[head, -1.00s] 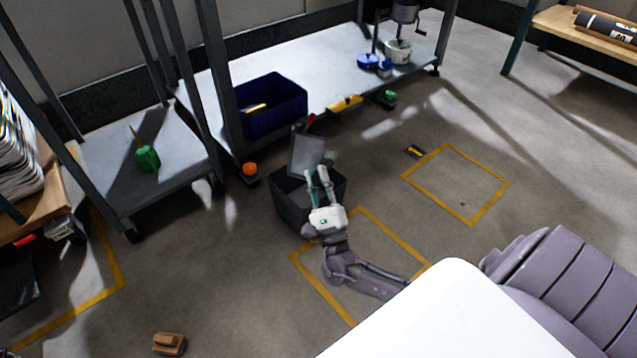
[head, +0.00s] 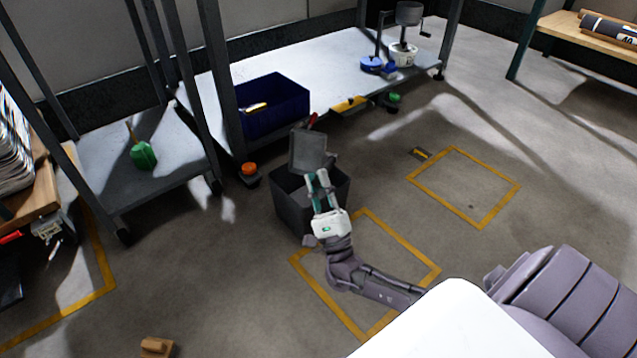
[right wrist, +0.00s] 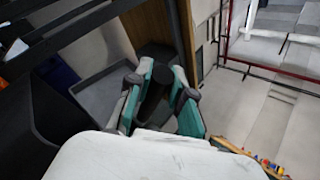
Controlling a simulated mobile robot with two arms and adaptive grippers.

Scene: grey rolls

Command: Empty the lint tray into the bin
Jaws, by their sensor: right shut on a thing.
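The lint tray (head: 308,149) is a grey, shallow, rimmed tray. In the head view it stands steeply tilted above the back part of the dark grey bin (head: 291,207). My right gripper (head: 318,180) is over the bin and shut on the tray's handle. In the right wrist view the dark handle (right wrist: 153,92) sits between the teal-padded fingers of my right gripper (right wrist: 160,88), and the grey tray (right wrist: 98,92) shows beyond them. I cannot tell whether lint is on the tray or in the bin. My left gripper is out of view.
A low grey platform (head: 330,62) behind the bin carries a blue crate (head: 275,112). An orange object (head: 249,169) is left of the bin. A grey cart (head: 185,175) stands further left. Yellow-marked floor (head: 462,188) on the right is mostly clear.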

